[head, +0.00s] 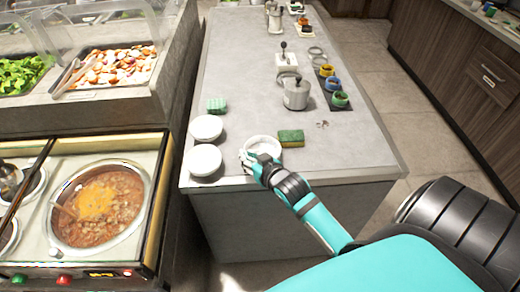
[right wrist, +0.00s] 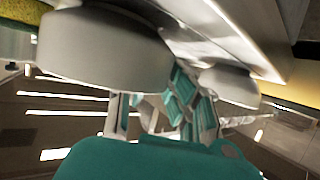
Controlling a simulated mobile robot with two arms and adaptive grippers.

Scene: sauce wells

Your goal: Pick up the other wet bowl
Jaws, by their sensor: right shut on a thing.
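A white bowl (head: 265,143) sits near the front edge of the grey counter, left of a green and yellow sponge (head: 291,138). My right gripper (head: 251,160) is at its left front rim and shut on it. Two more white bowls stand to its left, a rear one (head: 207,127) and a front one (head: 203,160). In the right wrist view the picture is tipped over; the near bowl (right wrist: 100,48) is beside my fingers (right wrist: 160,105), and another bowl (right wrist: 232,84) is farther right. The exact finger contact is hidden. My left gripper is not in view.
A green striped block (head: 216,105) lies behind the bowls. A metal pot (head: 296,94) and a dark tray with coloured cups (head: 340,99) stand farther back. A soup pot (head: 98,205) is in the serving station at left. The counter's right front is clear.

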